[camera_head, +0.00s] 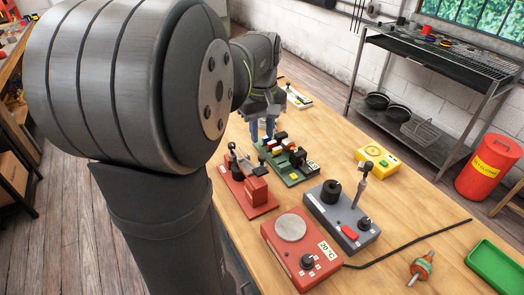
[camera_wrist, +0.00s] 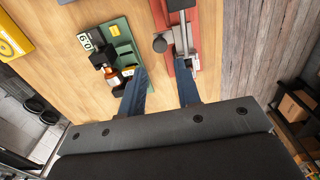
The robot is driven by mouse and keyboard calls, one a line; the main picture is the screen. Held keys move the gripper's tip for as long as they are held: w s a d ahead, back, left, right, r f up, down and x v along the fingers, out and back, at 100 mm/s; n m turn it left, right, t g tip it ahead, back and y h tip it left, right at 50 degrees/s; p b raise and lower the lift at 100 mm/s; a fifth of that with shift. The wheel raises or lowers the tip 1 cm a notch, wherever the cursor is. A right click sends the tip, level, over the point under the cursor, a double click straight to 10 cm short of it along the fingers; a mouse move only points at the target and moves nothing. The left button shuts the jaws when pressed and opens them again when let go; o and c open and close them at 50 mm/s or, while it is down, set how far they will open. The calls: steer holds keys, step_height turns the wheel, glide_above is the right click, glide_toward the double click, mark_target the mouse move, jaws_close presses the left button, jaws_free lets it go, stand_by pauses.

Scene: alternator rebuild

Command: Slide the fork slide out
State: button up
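My gripper (camera_head: 263,129) has blue fingers, spread apart with nothing visible between them in the wrist view (camera_wrist: 161,76). It hangs at the far end of the green fixture (camera_head: 295,178), which carries several dark blocks and a yellow label. In the wrist view, the left fingertip lies near the dark and orange parts of the green fixture (camera_wrist: 119,48). The right fingertip lies over the red fixture (camera_wrist: 209,30) beside its grey metal part. The red fixture (camera_head: 260,208) also shows in the head view with a lever. I cannot tell which part is the fork slide.
A grey box (camera_head: 327,232) with an upright post and a red box (camera_head: 290,260) with a round plate stand nearer. A yellow box (camera_head: 377,160) is to the right. A cable, a small rotor-like part (camera_head: 422,267) and a green tray (camera_head: 497,264) lie at the right.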

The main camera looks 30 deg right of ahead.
mark_target(262, 156)
step_height(262, 156, down, 7)
steer(key=shift+f, duration=0.15)
jaws_close()
